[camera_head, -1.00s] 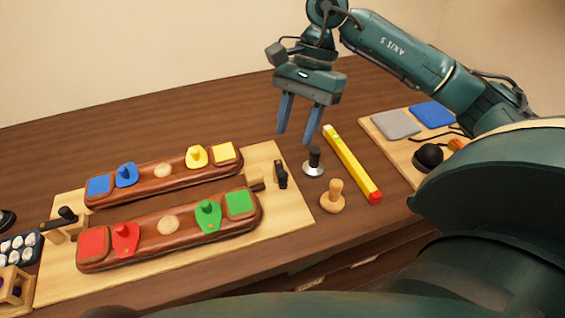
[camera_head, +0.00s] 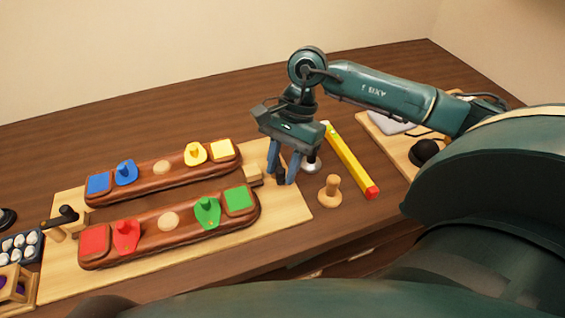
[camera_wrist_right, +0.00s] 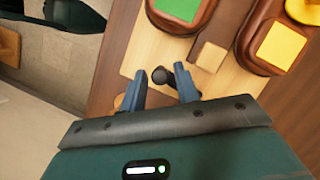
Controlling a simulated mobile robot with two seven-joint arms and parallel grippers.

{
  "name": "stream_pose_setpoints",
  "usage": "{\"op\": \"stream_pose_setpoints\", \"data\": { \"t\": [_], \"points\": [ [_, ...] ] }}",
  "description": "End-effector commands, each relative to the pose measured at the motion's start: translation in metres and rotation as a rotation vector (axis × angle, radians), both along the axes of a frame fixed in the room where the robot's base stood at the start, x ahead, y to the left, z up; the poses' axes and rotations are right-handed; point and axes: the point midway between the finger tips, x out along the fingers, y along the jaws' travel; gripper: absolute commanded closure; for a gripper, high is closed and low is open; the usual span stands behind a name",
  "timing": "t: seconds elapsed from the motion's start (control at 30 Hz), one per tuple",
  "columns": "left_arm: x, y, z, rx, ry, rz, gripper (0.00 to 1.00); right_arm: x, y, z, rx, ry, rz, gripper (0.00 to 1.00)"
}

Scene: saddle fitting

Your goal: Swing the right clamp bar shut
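The right clamp's black knob (camera_head: 281,176) stands at the right end of the light wooden board, beside a small wooden block (camera_head: 253,173). My right gripper (camera_head: 281,180) points down over it with its fingers apart, one on each side of the knob. In the right wrist view the black knob (camera_wrist_right: 162,75) shows between the open fingertips (camera_wrist_right: 160,72), with no clear contact. The clamp bar itself is mostly hidden by the fingers. My left gripper is out of view.
The left clamp (camera_head: 66,216) has a black handle.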

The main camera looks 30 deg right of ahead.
Motion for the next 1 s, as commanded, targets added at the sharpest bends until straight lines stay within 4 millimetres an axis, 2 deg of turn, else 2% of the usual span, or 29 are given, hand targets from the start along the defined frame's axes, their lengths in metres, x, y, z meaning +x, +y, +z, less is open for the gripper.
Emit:
{"op": "stream_pose_setpoints", "data": {
  "t": [0.03, 0.37, 0.67, 1.0],
  "points": [
    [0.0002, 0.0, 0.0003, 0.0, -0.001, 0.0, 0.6, 0.0001, 0.0, 0.0002, 0.0, 0.0, 0.0, 0.73],
    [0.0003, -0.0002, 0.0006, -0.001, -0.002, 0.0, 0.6, 0.0002, -0.0002, 0.0004, 0.0, 0.0, 0.0, 1.0],
    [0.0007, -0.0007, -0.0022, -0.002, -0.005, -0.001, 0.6, 0.0007, 0.0009, -0.0008, -0.001, -0.001, -0.024, 1.0],
    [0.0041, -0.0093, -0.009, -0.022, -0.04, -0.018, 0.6, 0.0049, 0.0097, -0.0039, -0.001, -0.004, -0.217, 1.0]
  ]
}}
